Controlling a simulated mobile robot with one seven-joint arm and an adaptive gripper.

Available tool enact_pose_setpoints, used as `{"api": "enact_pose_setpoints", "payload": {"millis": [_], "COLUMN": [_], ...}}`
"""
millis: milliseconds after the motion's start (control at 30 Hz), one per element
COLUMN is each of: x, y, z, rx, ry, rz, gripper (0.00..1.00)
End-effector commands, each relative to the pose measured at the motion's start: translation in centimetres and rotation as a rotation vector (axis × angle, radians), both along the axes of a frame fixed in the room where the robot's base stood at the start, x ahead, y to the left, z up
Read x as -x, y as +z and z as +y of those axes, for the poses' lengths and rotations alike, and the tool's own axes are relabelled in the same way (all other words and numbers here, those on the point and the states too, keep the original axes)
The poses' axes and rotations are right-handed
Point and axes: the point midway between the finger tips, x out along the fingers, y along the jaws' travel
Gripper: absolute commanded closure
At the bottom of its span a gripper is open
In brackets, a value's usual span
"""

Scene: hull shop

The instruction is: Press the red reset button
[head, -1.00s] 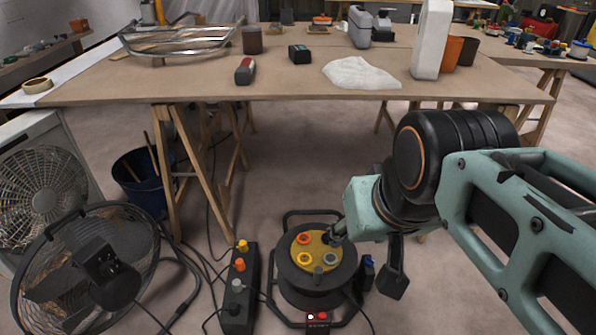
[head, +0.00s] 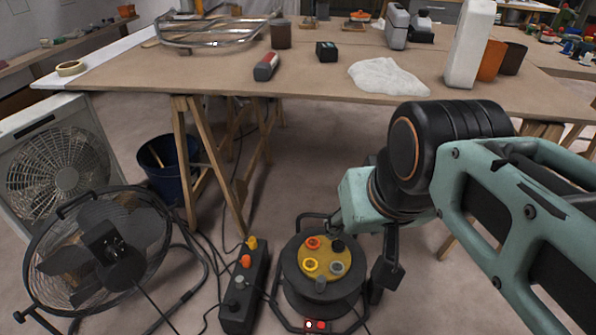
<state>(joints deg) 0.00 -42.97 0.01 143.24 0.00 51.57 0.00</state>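A black cable reel (head: 292,288) with a yellow round socket face (head: 325,262) stands on the floor at the bottom middle. At its front foot, by the lower picture edge, is a small box with a white button (head: 309,325) and a red button (head: 321,325); the box's lower part is cut off. My gripper (head: 362,248) hangs at the right of the reel, pointing down. Its two dark finger parts look wide apart with nothing between them. The left one is close to the reel's far rim in the picture; I cannot tell the gap in depth. Nothing touches the red button.
A black power strip (head: 241,305) with coloured knobs lies left of the reel, with cables around it. A floor fan (head: 105,250), a box fan (head: 55,165) and a blue bucket (head: 172,172) stand left. A trestle table (head: 200,83) spans behind.

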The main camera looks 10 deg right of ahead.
Motion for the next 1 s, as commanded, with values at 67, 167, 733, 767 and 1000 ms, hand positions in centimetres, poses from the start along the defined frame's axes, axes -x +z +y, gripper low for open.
{"api": "enact_pose_setpoints", "payload": {"millis": [67, 167, 733, 767, 1000], "x": [0.00, 0.00, 0.00, 0.00, 0.00], "y": [-0.01, -0.01, -0.01, -0.01, -0.01], "z": [0.00, 0.00, 0.00, 0.00, 0.00], "rx": [0.000, 0.000, 0.000, 0.000, 0.000], "ry": [0.000, 0.000, 0.000, 0.000, 0.000], "rz": [0.000, 0.000, 0.000, 0.000, 0.000], "gripper": [0.68, 0.79, 1.00, 1.00, 1.00]}}
